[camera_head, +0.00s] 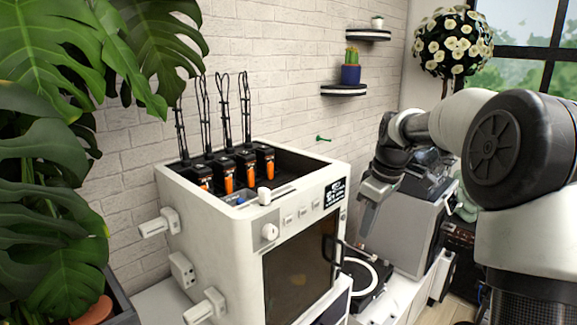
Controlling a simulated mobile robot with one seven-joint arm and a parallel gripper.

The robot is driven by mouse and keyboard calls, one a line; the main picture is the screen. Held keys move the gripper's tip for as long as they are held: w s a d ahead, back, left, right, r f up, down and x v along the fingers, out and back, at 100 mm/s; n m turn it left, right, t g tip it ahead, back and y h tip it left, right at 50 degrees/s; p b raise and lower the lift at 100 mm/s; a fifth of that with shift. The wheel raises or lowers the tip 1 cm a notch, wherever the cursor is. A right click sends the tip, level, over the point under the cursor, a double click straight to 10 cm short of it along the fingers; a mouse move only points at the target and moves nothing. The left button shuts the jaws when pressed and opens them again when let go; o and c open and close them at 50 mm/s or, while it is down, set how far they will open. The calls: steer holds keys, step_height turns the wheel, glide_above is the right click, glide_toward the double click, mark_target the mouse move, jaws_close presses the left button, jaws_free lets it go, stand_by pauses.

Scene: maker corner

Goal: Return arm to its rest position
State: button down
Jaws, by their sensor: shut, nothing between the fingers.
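My arm (452,125) reaches in from the right side of the head view. My gripper (372,203) hangs at its end, pointing down, just right of a white box-shaped machine (222,254). The fingers are close together with nothing seen between them. The gripper appears in front of a grey machine (408,232); I cannot tell the gap between them.
The white machine has a dark front door (300,272), knobs and several black-and-orange modules (228,180) with upright cables. A round black-and-white device (366,278) sits on the white counter (398,294). Large leaves (50,200) fill the left; wall shelves (344,90) are behind.

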steer(key=s+a+r+m+t+p, duration=0.1)
steer(key=s+a+r+m, duration=0.1)
steer(key=s, duration=0.8)
steer(key=s+a+r+m+t+h, duration=0.1)
steer(key=s+m, duration=0.3)
steer(key=s, duration=0.7)
steer(key=s+a+r+m+t+p, duration=0.1)
steer(key=s+a+r+m, duration=0.2)
steer(key=s, duration=0.7)
steer(key=shift+s+a+r+t+p, duration=0.15)
steer(key=shift+a+r+t+p, duration=0.2)
steer(key=shift+r, duration=0.2)
steer(key=shift+f, duration=0.1)
